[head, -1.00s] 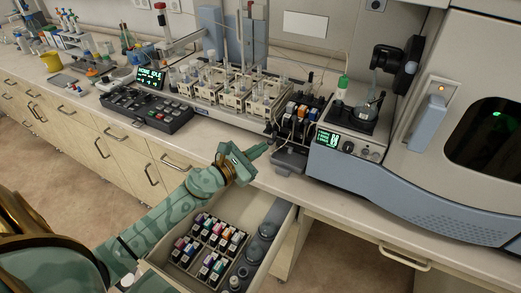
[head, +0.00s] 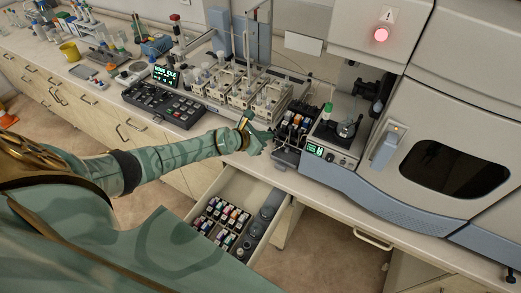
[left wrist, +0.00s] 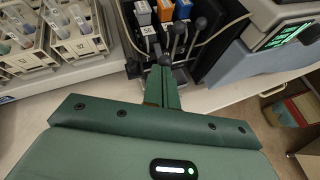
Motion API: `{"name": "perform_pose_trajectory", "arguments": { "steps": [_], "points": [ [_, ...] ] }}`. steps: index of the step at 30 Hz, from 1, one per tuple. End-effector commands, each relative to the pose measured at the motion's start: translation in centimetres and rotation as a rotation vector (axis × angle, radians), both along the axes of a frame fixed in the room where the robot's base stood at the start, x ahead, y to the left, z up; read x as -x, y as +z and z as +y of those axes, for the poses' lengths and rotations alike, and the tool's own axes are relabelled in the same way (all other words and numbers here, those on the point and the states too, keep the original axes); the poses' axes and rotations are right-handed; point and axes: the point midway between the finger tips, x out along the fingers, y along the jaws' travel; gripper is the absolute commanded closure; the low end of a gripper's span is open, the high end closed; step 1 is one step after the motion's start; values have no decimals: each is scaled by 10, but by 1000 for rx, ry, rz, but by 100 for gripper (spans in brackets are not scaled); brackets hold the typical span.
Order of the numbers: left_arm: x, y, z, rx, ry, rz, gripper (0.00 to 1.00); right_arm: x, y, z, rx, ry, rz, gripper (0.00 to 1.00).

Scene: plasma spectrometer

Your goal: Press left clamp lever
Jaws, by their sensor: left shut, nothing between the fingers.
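The clamp levers are thin grey levers with round dark knobs on the small black pump (head: 291,128) beside the large instrument. In the left wrist view, one knob (left wrist: 165,60) sits right at my fingertips; I cannot tell whether they touch. Other levers (left wrist: 179,32) stand behind it and to the right, in front of tabs in orange, blue and white. Which one is the left clamp lever is not certain. My left gripper (head: 265,137) is shut and empty, reaching over the bench front to the pump's left side; it also shows in the left wrist view (left wrist: 165,80). My right gripper is not in view.
A rack of sample cups (head: 243,90) stands left of the pump. A small unit with a green display (head: 318,150) and the large spectrometer (head: 445,165) stand to the right. An open drawer (head: 268,180) of colored vials juts out below. A warning light (head: 381,35) glows red.

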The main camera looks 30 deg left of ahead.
Motion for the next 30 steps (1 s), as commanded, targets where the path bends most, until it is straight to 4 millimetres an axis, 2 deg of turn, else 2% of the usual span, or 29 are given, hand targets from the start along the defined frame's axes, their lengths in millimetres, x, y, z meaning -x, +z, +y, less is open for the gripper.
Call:
{"name": "perform_pose_trajectory", "arguments": {
  "steps": [6, 12, 20, 30],
  "points": [
    [-8, 9, -2, 6, 0, 0, 100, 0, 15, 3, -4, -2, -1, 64],
    [-21, 16, 0, 2, -1, -2, 100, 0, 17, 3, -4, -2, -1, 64],
    [-20, 15, 0, 3, 0, -1, 100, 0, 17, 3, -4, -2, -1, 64],
    [-20, 31, 0, 3, 0, -2, 100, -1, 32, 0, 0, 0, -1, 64]
  ]
}}
